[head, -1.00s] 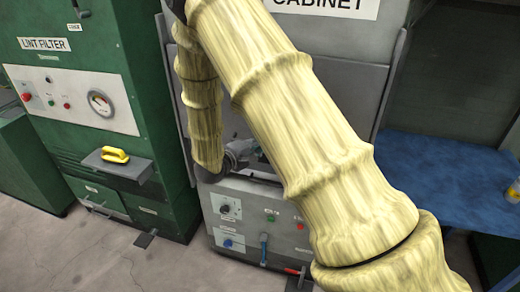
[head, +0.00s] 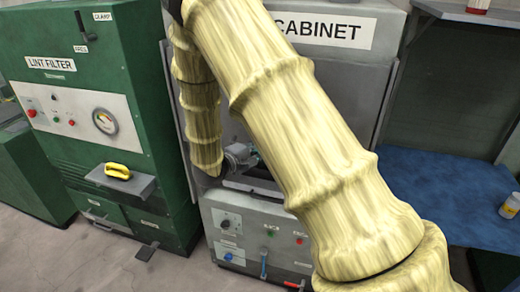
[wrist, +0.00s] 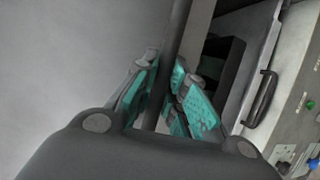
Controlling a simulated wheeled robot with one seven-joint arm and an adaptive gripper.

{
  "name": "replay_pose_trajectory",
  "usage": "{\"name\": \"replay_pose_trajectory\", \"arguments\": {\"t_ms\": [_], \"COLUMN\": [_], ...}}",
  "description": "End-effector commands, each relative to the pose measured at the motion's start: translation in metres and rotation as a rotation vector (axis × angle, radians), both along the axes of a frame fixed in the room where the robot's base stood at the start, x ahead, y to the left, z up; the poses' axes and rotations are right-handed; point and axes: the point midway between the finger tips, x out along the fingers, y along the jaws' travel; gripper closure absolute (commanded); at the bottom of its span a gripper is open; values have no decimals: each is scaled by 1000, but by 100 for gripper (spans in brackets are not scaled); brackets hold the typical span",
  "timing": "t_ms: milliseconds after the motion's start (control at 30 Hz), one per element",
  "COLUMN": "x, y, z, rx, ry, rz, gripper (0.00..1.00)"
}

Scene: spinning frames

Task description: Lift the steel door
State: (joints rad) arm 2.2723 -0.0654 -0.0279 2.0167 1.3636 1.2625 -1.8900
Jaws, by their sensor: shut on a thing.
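The steel door (head: 345,83) is the grey panel on the front of the cabinet, largely hidden behind my pale ribbed arm in the head view. It fills the left of the wrist view as a plain grey face (wrist: 75,70). My gripper (wrist: 166,85) has teal-padded fingers shut on a dark bar (wrist: 176,35) that runs along the door. In the head view my gripper (head: 243,156) is small and partly hidden beside the arm, near the door's lower part. A dark opening (wrist: 222,62) shows beyond the bar in the wrist view.
Below the opening is a control panel (head: 262,236) with knobs and buttons. A black handle (wrist: 262,98) shows near it in the wrist view. The green lint filter machine (head: 95,120) with a yellow-handled shelf stands left; a blue-topped table (head: 440,190) stands right. Bare floor lies in front.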

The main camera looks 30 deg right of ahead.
Motion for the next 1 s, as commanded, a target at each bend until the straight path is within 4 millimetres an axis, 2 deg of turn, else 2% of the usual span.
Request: {"name": "replay_pose_trajectory", "arguments": {"t_ms": [33,67,167,567,767,1000], "x": [0,0,0,-1,-8,-21], "y": [0,0,0,4,28,70], "z": [-1,-1,-1,0,5,13], "rx": [1,1,1,0,1,0], "ry": [0,0,0,0,1,0], "rz": [0,0,0,1,2,3], "gripper": [100,82,65,65,65,65]}}
